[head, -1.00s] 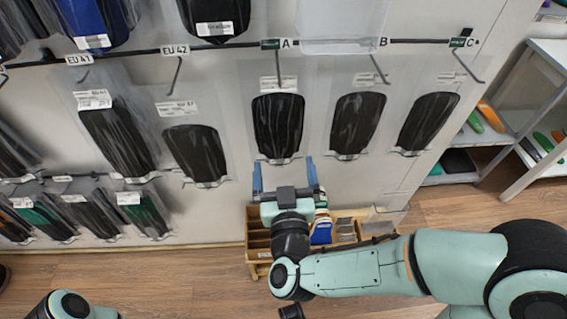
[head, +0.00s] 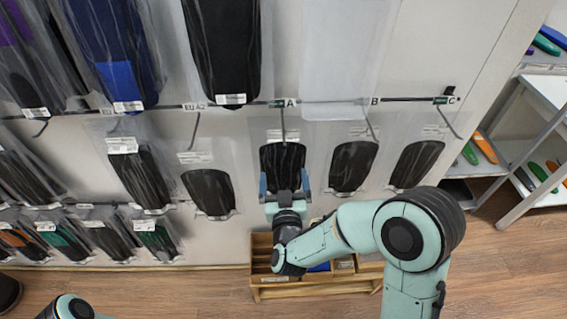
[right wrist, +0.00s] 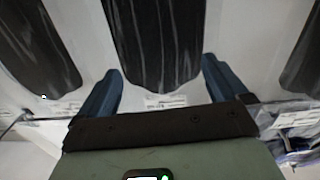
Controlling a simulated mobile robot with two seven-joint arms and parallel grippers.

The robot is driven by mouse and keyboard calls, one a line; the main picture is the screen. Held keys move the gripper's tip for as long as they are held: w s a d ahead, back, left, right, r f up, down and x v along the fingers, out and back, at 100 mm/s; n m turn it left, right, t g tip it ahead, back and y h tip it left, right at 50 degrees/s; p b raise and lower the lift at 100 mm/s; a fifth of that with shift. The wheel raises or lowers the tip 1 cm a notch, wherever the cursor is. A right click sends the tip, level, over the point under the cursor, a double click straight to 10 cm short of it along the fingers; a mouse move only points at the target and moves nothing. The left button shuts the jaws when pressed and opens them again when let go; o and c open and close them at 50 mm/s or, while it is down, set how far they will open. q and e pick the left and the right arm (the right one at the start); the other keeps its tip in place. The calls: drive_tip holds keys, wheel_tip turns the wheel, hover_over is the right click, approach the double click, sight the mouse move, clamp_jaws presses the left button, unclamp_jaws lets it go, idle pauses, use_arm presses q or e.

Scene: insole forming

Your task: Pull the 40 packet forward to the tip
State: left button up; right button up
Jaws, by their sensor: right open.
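My right gripper (head: 284,183) is open in front of the clear packet (head: 282,158) with a dark insole that hangs under sign A. Its two blue fingers stand left and right of the lower part of that insole. In the right wrist view, the fingers (right wrist: 163,68) are spread with the dark insole (right wrist: 150,40) between them, and I cannot tell whether they touch the packet. Its label (right wrist: 165,101) lies beyond the gripper there. I cannot read a 40 on any packet. My left gripper is out of view.
Similar packets hang close by, left (head: 209,191) and right (head: 352,166) of it. A black rail (head: 335,101) with hooks and size signs runs above. A wooden tray box (head: 262,291) stands below. A white shelf (head: 545,92) with coloured insoles is at right.

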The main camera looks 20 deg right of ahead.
sight(283, 164)
drive_tip(key=shift+p+x, duration=0.3)
drive_tip(key=shift+x, duration=1.6)
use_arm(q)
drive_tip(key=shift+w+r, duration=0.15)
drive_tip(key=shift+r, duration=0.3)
use_arm(e)
drive_tip(key=c, duration=0.8)
